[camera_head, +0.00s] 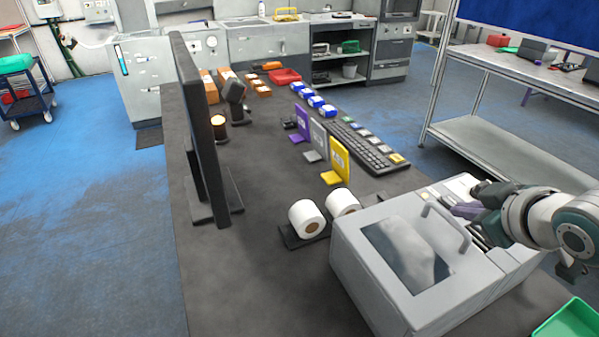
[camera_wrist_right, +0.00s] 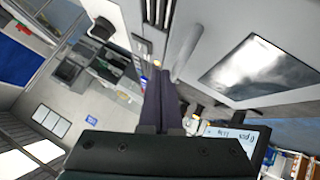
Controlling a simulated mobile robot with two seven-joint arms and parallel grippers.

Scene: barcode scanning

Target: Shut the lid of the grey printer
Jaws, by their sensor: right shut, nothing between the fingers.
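The grey printer (camera_head: 350,265) stands at the near right end of the dark table. Its lid (camera_head: 378,222) has a window and a bar handle (camera_head: 450,222). The lid appears to lie down over the body; I cannot tell whether it is flush. My right gripper (camera_head: 460,210) is shut and empty, above the printer's right part, close to the handle. Whether it touches the handle is unclear. In the right wrist view the shut fingers (camera_wrist_right: 163,75) point toward the printer, with the handle (camera_wrist_right: 188,50) and the lid window (camera_wrist_right: 258,70) to their right. My left gripper is not visible.
Two white label rolls (camera_head: 307,218) sit left of the printer. A monitor (camera_head: 203,130) stands at the table's left edge. A keyboard (camera_head: 360,148) and yellow, grey and purple card stands are farther back. A green tray (camera_head: 570,322) is at the lower right.

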